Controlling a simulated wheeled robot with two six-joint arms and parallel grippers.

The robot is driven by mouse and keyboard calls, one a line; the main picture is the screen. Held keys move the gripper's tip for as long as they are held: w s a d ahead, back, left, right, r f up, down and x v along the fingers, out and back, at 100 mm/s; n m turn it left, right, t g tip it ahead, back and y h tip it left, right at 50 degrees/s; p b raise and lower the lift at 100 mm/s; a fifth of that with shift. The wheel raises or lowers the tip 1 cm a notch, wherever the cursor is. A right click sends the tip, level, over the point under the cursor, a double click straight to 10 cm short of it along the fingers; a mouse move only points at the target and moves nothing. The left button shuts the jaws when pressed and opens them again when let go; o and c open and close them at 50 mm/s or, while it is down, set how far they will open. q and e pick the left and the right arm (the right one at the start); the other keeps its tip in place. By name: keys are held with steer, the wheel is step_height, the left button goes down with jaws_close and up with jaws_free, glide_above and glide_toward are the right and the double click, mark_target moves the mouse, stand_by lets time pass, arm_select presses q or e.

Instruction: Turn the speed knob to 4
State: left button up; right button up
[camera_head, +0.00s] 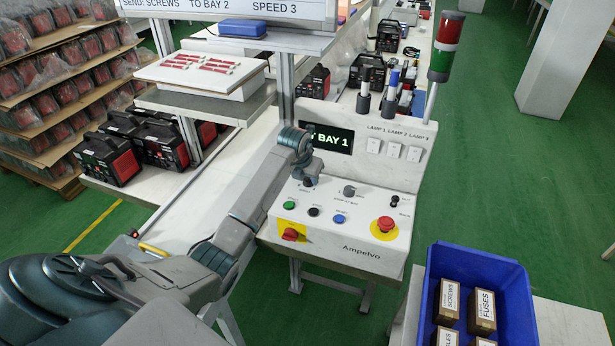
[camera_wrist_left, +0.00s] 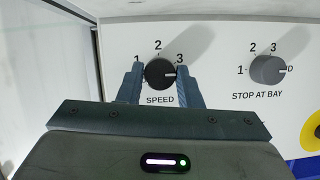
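The speed knob (camera_wrist_left: 160,73) is a round black knob on the white panel, marked SPEED below. Its white pointer line points right, past the 3 mark. The marks 1, 2 and 3 show around it; any mark at the far right is hidden behind a finger. My left gripper (camera_wrist_left: 160,88) has one finger on each side of the knob, seemingly touching it. In the head view my left gripper (camera_head: 306,170) is at the upper left of the control panel (camera_head: 345,248) and largely covers the knob. My right gripper is not in view.
The STOP AT BAY knob (camera_wrist_left: 267,69) is to the right. Below are several buttons, a red switch (camera_head: 291,234) and a red emergency stop (camera_head: 385,224). A display (camera_head: 328,139) reads BAY 1; the sign above (camera_head: 270,9) reads SPEED 3. A blue crate (camera_head: 427,300) holds boxes.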

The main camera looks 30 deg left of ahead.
arm_select(q)
steer(key=shift+c, duration=1)
steer(key=m+b, duration=0.1)
steer(key=m+h+b, duration=0.1)
steer(key=shift+a+f+m, duration=0.15)
steer(key=shift+m, duration=0.15)
steer(key=shift+m+h+b, duration=0.4)
steer(key=shift+m+b, duration=0.6)
steer(key=shift+m+h+b, duration=0.3)
steer(key=shift+m+b, duration=0.3)
steer(key=shift+m, duration=0.2)
steer(key=shift+r, duration=0.2)
steer(key=o, duration=1)
steer(key=shift+c, duration=0.2)
